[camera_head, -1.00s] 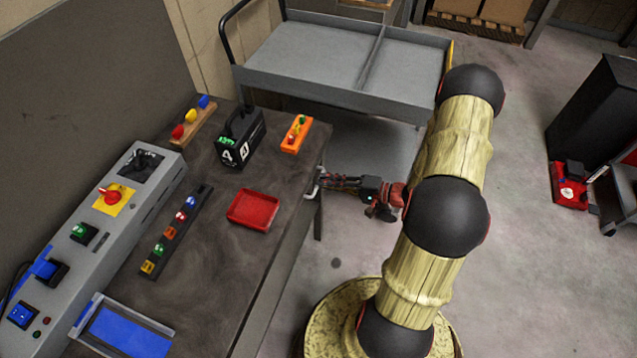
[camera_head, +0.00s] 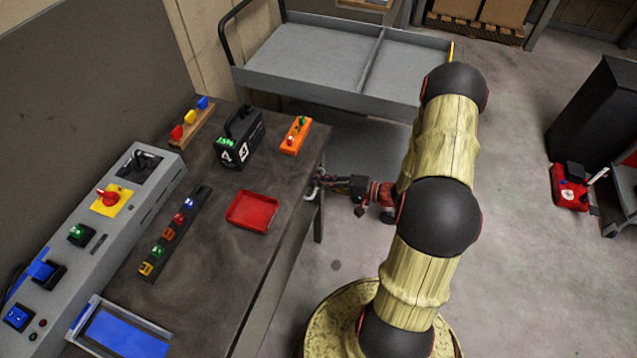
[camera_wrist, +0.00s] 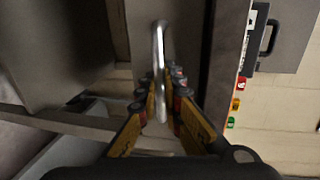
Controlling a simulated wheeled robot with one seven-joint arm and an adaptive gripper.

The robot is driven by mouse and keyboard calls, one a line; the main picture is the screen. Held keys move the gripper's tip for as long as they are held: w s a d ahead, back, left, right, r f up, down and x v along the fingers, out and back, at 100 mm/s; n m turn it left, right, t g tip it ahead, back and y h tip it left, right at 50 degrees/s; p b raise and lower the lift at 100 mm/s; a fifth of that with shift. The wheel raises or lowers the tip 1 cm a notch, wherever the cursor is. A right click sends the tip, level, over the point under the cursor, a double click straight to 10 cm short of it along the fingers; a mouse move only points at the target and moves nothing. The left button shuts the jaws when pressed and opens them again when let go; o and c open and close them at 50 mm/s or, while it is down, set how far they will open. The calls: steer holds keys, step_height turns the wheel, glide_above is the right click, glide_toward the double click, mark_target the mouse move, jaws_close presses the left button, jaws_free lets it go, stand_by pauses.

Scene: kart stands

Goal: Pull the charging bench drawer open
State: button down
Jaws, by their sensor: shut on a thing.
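The charging bench (camera_head: 285,225) has a dark top and runs along the left of the head view. A silver bar handle (camera_head: 311,188) stands out from its right edge. In the wrist view the handle (camera_wrist: 160,50) runs upright between my fingers. My gripper (camera_head: 323,179) is at the handle from the right, with its fingers shut around it; the wrist view shows my gripper (camera_wrist: 161,92) on the lower part of the bar. The drawer front is hidden under the bench top in the head view. No open drawer gap shows there.
On the bench are a red tray (camera_head: 252,210), a black box (camera_head: 239,138), an orange button box (camera_head: 296,135) and a grey control panel (camera_head: 95,225). A grey cart (camera_head: 330,85) stands behind the bench. Open floor (camera_head: 525,270) lies to the right.

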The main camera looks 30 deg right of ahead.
stand_by(0.6)
steer(key=f+v, duration=0.2)
steer(key=v, duration=1.1)
steer(key=s+f+b+v, duration=0.1)
steer(key=f+v, duration=0.2)
steer(key=v, duration=0.9)
steer(key=shift+s+d+f+b, duration=0.25)
steer(key=shift+s+d+b, duration=0.05)
steer(key=shift+d, duration=0.25)
steer(key=c, duration=2.3)
jaws_free()
steer(key=shift+d, duration=0.1)
steer(key=v, duration=1.2)
